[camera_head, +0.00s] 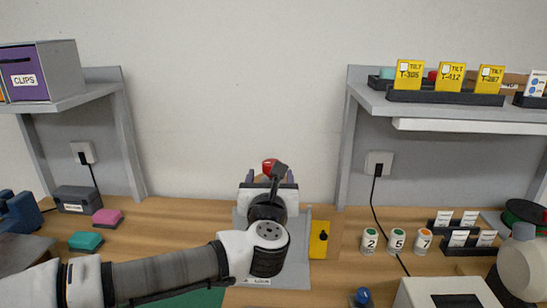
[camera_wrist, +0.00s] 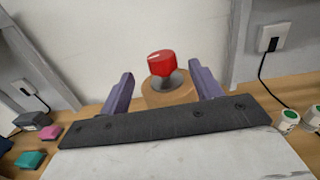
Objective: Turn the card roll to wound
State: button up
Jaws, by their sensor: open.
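The card roll seems to be the tan round body (camera_wrist: 168,93) with a red knob (camera_wrist: 161,64) on top, in the middle of the wrist view. The red knob also shows in the head view (camera_head: 269,165), just beyond my gripper. A pale line marks the knob's top. My gripper (camera_head: 268,178) is open, its two purple fingers (camera_wrist: 164,90) standing left and right of the tan body. I cannot tell whether they touch it. Most of the body is hidden behind my wrist in the head view. I cannot read any setting marks.
A grey base plate (camera_head: 300,275) with a label lies under my arm. A yellow plate (camera_head: 319,240) with a black knob stands just right. Numbered white containers (camera_head: 397,240) stand farther right. Pink (camera_head: 107,217) and teal (camera_head: 86,241) blocks lie left. Shelves flank the wall.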

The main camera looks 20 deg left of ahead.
aim_at(272, 159)
jog(key=p+x, duration=0.2)
jog(key=x, duration=0.7)
jog(key=shift+f, duration=0.1)
jog(key=c, duration=1)
